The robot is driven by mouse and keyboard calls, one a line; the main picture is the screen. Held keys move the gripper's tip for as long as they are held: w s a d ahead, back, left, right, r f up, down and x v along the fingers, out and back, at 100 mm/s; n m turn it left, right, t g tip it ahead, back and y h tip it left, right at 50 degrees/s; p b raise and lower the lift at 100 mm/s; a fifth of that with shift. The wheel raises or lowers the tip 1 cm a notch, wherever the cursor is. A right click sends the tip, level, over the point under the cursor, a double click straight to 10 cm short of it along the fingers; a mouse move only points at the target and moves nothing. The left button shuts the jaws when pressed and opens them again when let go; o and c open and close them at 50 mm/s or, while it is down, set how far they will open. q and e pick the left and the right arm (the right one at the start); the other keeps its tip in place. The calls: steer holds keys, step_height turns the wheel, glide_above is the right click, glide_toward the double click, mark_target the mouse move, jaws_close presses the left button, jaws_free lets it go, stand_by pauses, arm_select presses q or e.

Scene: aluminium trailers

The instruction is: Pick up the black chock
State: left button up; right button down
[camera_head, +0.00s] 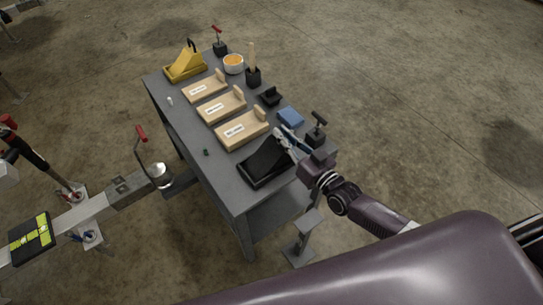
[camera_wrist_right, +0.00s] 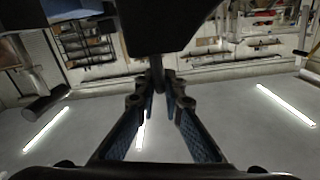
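The black chock (camera_head: 262,163) is at the near end of the grey workbench, seen from above. In the head view my right gripper (camera_head: 285,139), with its blue fingers, reaches over the bench from the right and meets the chock's upper right side. In the right wrist view a dark body, which looks like the chock (camera_wrist_right: 155,28), fills the top centre. Its narrow stem runs down between the closely spaced fingertips of my right gripper (camera_wrist_right: 163,85), which looks shut on it. I cannot tell whether the chock still touches the bench. My left gripper is not in view.
Open concrete floor lies right.

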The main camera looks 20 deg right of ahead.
stand_by(0.4)
steer(key=shift+r, duration=0.65)
step_height(320, 180, up, 19)
steer(key=p, duration=0.4)
steer(key=s+a+f+m+h, duration=0.15)
steer(key=s+a, duration=0.25)
steer(key=s, duration=0.6)
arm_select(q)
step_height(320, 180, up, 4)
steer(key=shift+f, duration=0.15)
arm_select(e)
steer(key=s+d+r+m+h, duration=0.1)
steer(key=s+d+h, duration=0.1)
steer(key=s, duration=0.3)
steer(key=s+d+r+m+t+h, duration=0.1)
steer(key=s+h, duration=0.1)
steer(key=s, duration=0.3)
steer(key=shift+s+d+h, duration=0.3)
steer(key=shift+d+h, duration=0.05)
steer(key=shift+m, duration=0.35)
